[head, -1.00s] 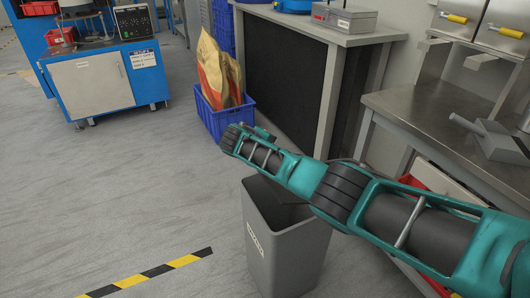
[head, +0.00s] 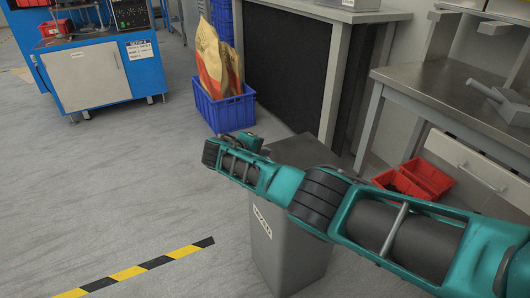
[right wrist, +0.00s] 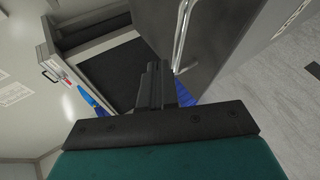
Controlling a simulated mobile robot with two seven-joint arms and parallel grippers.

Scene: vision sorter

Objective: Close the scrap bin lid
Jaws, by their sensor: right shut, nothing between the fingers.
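The grey scrap bin (head: 290,255) stands upright on the floor at the centre of the head view, with a white label on its front. My right arm crosses in front of its top, so the rim and opening are hidden. A grey panel (head: 303,150), apparently the lid, shows above the arm and looks raised. The right wrist view shows a dark grey panel (right wrist: 220,40) with a bright metal bar beside it. My right gripper (head: 250,142) is near the lid's left side. Its black fingers (right wrist: 152,85) are together and empty; contact with the lid cannot be told. My left gripper is out of view.
A blue crate (head: 225,113) with paper sacks stands behind the bin. A metal workbench (head: 425,90) and red bins (head: 428,177) are at the right. A blue machine (head: 95,75) is at the back left. The left floor is open, with a yellow-black strip.

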